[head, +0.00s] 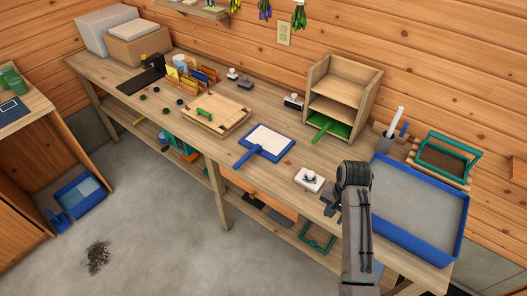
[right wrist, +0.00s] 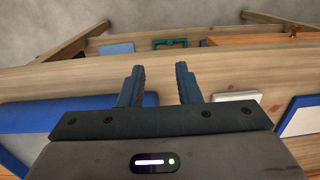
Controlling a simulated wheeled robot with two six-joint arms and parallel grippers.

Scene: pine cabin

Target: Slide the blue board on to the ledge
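The blue board (head: 288,153), with a white panel and a blue handle pointing to the lower left, lies flat on the workbench. Part of it shows at the right edge of the right wrist view (right wrist: 298,118). A wooden rack (head: 371,88) with shelves stands behind it; I cannot tell which surface is the ledge. A green board (head: 338,130) with a handle sits in its lowest compartment. My right gripper (head: 332,207) is at the bench's front edge, right of the blue board and apart from it. In the right wrist view its fingers (right wrist: 160,88) are separated and empty. My left gripper is not in view.
A white block with a knob (head: 309,179) lies between the blue board and my right gripper. A large blue tray (head: 459,232) takes up the bench's right end. A wooden board with a green handle (head: 217,115) lies to the left. Clear bench lies around the blue board.

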